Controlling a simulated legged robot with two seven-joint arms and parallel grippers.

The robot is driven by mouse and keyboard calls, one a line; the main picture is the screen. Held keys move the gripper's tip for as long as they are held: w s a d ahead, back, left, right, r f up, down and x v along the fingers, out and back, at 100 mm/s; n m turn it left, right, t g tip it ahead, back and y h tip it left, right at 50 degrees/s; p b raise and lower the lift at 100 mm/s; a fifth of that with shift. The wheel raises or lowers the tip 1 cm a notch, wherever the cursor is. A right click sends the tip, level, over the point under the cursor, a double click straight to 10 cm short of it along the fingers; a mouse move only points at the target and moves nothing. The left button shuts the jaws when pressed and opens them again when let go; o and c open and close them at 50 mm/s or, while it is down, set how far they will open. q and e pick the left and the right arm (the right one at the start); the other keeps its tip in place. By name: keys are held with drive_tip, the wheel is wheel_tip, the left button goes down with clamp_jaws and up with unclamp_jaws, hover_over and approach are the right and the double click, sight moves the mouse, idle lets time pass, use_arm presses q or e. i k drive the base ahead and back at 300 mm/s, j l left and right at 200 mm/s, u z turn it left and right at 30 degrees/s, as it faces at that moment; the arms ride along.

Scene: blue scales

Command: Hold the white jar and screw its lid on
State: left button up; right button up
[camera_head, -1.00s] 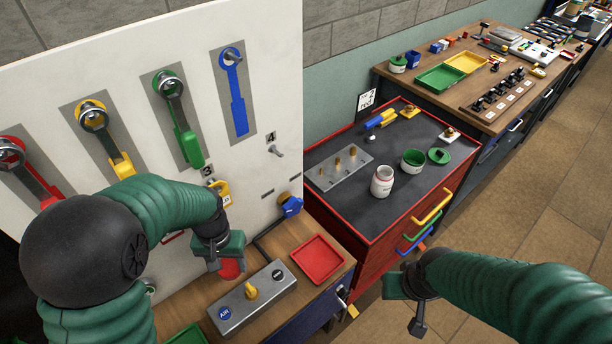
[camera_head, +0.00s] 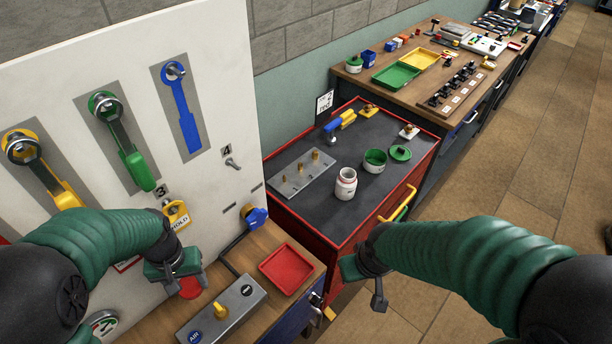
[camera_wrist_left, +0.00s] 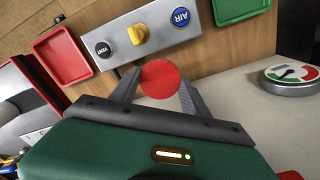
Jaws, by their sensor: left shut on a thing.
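The white jar (camera_head: 345,187) stands upright on the dark top of the red cabinet, its neck uncovered. My left gripper (camera_head: 190,279) is near the white panel, above the wooden bench. It is shut on a red round piece that looks like a lid; this red piece (camera_wrist_left: 160,79) shows between the two fingers in the left wrist view. The red piece (camera_head: 190,288) is partly hidden by the gripper in the head view. My right gripper (camera_head: 376,290) hangs in front of the cabinet, apart from the jar; its finger gap is not clear.
A green cup (camera_head: 375,163) and green lid (camera_head: 400,153) stand right of the jar. A metal plate with brass pegs (camera_head: 290,181) lies left of it. A red tray (camera_head: 286,267) and a grey AIR box (camera_head: 240,302) sit on the bench. Cabinet handles (camera_head: 398,203) stick out in front.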

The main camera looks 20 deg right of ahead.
sight(346, 182)
drive_tip(key=i+l, duration=0.15)
drive_tip(key=l, duration=0.2)
drive_tip(key=i+l, duration=0.15)
drive_tip(key=l, duration=0.2)
drive_tip(key=i+l, duration=0.1)
drive_tip(key=l, duration=0.25)
drive_tip(key=i+l, duration=0.15)
drive_tip(key=l, duration=0.2)
